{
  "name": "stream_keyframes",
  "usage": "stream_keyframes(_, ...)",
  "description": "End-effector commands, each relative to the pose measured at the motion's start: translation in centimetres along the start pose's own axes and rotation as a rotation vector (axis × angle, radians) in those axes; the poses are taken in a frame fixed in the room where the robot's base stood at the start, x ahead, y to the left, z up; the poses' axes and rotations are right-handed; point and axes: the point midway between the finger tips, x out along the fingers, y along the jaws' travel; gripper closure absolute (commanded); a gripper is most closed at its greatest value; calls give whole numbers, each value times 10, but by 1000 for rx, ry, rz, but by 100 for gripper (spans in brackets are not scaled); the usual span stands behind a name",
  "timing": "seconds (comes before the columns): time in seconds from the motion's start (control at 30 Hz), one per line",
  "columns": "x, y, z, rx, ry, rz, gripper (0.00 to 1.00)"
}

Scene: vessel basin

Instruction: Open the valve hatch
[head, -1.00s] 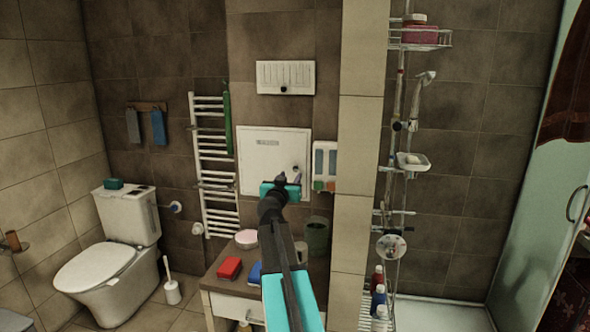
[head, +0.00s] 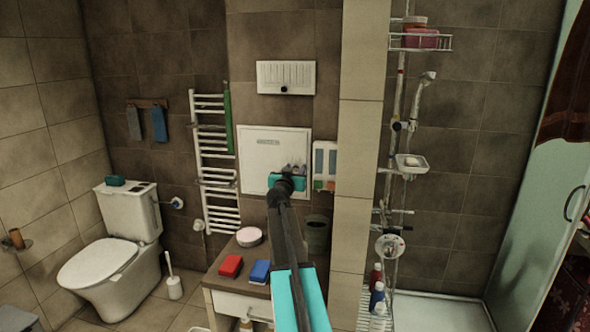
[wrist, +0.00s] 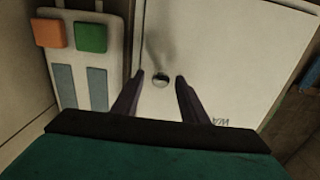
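The valve hatch (head: 258,158) is a square white panel on the brown tiled wall in the head view, and it looks closed. My gripper (head: 293,168) is in front of the hatch's lower right part and hides the knob in the head view.
A white dispenser (head: 325,160) hangs close to the hatch's right edge; its orange and green buttons (wrist: 91,37) show in the wrist view. A towel radiator (head: 212,140) stands left of the hatch. A cabinet (head: 232,290) with red and blue items is below. A tiled pillar (head: 360,130) is right.

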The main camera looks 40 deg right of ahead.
Motion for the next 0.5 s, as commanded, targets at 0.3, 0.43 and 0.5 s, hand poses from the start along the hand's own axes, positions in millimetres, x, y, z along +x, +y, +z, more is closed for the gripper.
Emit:
stream_keyframes(0.3, 1, 1, 0, 0, 0, 0, 60)
stream_keyframes(0.43, 2, 1, 0, 0, 0, 1, 79)
stream_keyframes(0.5, 2, 1, 0, 0, 0, 1, 91)
